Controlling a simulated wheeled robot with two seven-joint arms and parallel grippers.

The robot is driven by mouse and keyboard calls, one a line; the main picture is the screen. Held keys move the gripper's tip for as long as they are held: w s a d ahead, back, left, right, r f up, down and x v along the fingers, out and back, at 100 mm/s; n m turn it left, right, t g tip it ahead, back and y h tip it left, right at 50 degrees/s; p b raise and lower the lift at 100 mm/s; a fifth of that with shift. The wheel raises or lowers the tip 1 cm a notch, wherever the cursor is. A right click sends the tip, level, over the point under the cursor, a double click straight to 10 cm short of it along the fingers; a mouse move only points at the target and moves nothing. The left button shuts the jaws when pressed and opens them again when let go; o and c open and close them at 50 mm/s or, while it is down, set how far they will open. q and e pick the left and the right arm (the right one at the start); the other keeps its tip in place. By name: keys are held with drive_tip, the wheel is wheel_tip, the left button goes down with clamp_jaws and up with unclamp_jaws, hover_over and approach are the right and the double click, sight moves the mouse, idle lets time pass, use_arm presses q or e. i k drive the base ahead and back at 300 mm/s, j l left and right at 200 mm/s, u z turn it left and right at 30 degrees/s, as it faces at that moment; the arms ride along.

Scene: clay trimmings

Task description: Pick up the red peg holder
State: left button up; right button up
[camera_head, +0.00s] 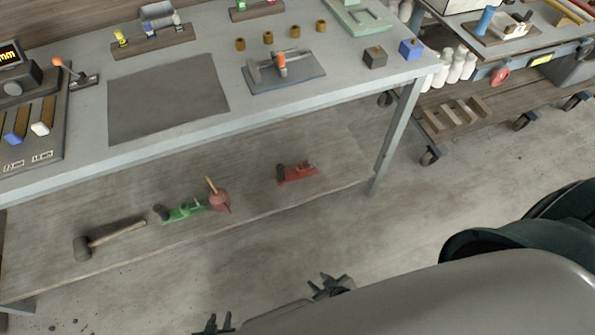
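Two things on the lower shelf are red, and I cannot tell for sure which is the peg holder. One is a rounded red piece (220,202) with a thin yellowish peg standing tilted in it, right beside a green tool. The other is a low, long red tool (298,174) with a dark knob, further right on the shelf. My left gripper (213,325) is at the bottom edge, partly cut off. My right gripper (331,285) is up and right of it. Both are apart from the red things. Their finger gaps are too small to read.
The lower shelf (335,150) lies under the grey workbench (200,130). The green tool (180,212) and a mallet (108,238) lie to the left. A table leg (397,135) stands at the right. Bare shelf separates the two red things.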

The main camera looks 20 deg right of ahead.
sight(281, 177)
drive_tip(key=i+l, duration=0.2)
drive_tip(key=l, duration=0.15)
drive_tip(key=i+l, duration=0.2)
drive_tip(key=l, duration=0.2)
drive_tip(key=i+l, duration=0.15)
drive_tip(key=l, duration=0.2)
drive_tip(key=i+l, duration=0.2)
drive_tip(key=l, duration=0.2)
drive_tip(key=i+l, duration=0.2)
drive_tip(key=l, duration=0.15)
drive_tip(key=u, duration=0.05)
